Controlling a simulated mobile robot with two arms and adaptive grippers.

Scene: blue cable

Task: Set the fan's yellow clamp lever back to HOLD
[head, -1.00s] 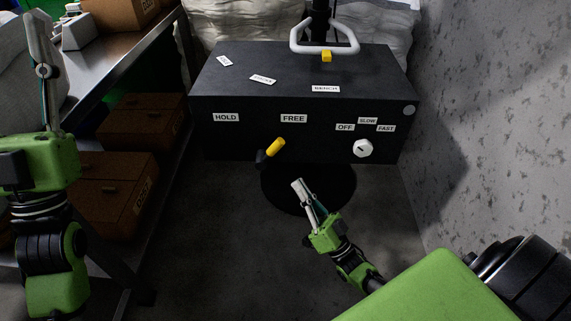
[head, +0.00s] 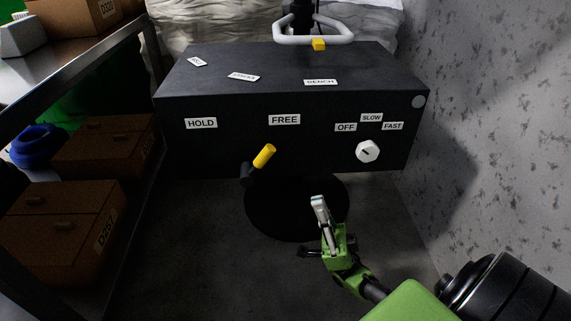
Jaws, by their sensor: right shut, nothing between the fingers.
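The yellow clamp lever (head: 264,156) sits on the front face of the dark fan box (head: 300,93). It tilts up and to the right from its black pivot (head: 247,174), towards the FREE label (head: 284,120). The HOLD label (head: 201,123) is to the left on the same face. My right gripper (head: 318,203) is shut and empty, in front of the box, to the right of and below the lever, not touching it. My left gripper is out of view.
A white knob (head: 367,151) sits under the OFF, SLOW and FAST labels on the right. A metal bench (head: 85,55) with brown boxes (head: 65,215) below it is at the left. A grey wall (head: 490,120) stands close on the right. A blue cable coil (head: 38,146) lies at the left.

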